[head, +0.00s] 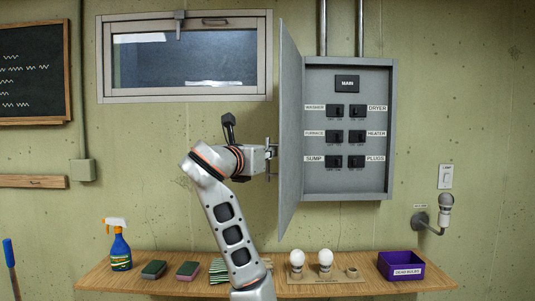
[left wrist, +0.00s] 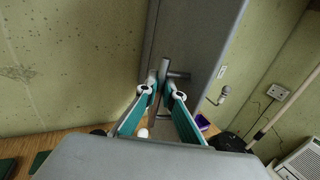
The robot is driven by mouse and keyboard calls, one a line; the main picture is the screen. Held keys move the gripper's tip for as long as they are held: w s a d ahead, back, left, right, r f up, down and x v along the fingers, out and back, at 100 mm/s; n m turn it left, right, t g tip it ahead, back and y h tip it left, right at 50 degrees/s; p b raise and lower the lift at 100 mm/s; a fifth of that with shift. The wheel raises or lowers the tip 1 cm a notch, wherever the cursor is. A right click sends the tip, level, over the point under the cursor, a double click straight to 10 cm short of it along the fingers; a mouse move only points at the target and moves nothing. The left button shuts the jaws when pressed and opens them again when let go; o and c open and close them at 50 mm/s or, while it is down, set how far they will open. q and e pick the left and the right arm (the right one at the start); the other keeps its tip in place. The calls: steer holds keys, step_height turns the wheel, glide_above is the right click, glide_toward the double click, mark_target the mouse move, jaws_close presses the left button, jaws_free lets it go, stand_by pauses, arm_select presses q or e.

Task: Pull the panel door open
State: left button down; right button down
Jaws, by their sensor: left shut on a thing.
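The grey panel door (head: 290,125) stands swung out from the left side of the electrical panel box (head: 391,130), seen nearly edge-on. The inside of the box shows, with a MAIN switch (head: 347,84) and rows of labelled switches. My left gripper (head: 270,155) is at the door's outer face, about mid-height, shut on the metal door handle (left wrist: 175,75). In the left wrist view the door (left wrist: 205,35) fills the top middle, and the two teal-sided fingers close on the handle from both sides. My right gripper is not in view.
A wooden shelf (head: 375,283) below holds a spray bottle (head: 120,249), sponges, a rack with white bulbs (head: 325,259) and a purple bin (head: 400,265). A wall lamp (head: 443,212) juts out at right. A window (head: 185,57) is at upper left.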

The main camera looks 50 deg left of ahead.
arm_select(q)
steer(key=c, duration=2.5)
jaws_free()
steer(key=shift+w, duration=0.1)
steer(key=shift+v, duration=3.8)
steer(key=shift+f, duration=0.1)
